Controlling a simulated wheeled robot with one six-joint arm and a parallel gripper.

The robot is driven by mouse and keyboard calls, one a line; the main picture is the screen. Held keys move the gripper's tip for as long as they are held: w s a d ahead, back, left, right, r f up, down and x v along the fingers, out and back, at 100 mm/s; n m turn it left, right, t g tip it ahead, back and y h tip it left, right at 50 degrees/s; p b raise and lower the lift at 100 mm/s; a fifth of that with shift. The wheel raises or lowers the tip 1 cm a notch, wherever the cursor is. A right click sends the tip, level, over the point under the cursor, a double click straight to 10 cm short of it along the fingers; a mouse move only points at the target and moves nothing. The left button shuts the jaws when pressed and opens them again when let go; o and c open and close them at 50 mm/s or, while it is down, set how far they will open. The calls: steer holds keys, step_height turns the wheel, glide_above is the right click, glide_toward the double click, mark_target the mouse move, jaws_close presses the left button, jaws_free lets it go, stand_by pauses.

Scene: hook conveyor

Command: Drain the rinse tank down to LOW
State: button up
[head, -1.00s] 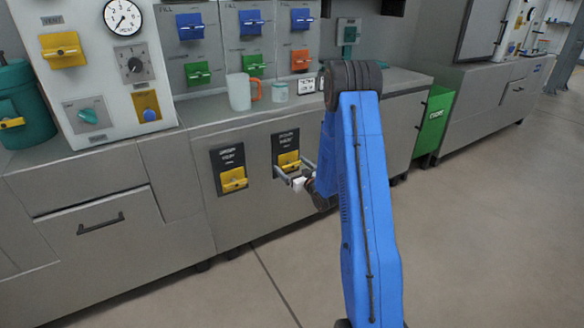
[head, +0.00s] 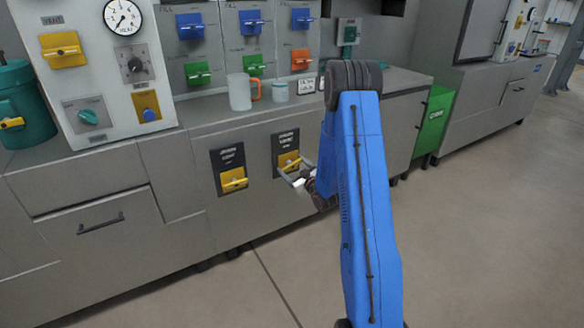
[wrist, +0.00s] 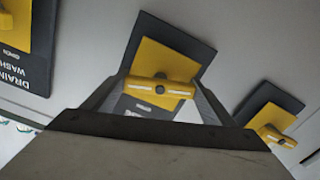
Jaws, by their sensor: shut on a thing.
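My gripper (head: 292,175) is shut on the yellow handle (head: 288,160) of the right-hand visible drain valve on the cabinet front. In the wrist view my gripper (wrist: 159,90) has one finger at each end of this handle (wrist: 160,87). The handle stands at an angle to its tilted black-and-yellow plate (wrist: 175,48). Its label is mostly hidden behind the fingers and too small to read. The wash drain valve (wrist: 15,30) is on the left, with its yellow handle also in the head view (head: 234,180). No tank level can be read here.
Another yellow valve (wrist: 270,120) is at the right in the wrist view. Above the counter are blue fill valves (head: 190,26), green valves (head: 199,73) and an orange one (head: 300,60). The floor in front is clear.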

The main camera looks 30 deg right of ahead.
steer(key=shift+n, duration=1.5)
steer(key=o, duration=1)
steer(key=shift+o, duration=0.2)
steer(key=shift+s, duration=0.1)
steer(key=s, duration=1.7)
steer(key=shift+s+d, duration=0.15)
steer(key=shift+d, duration=0.1)
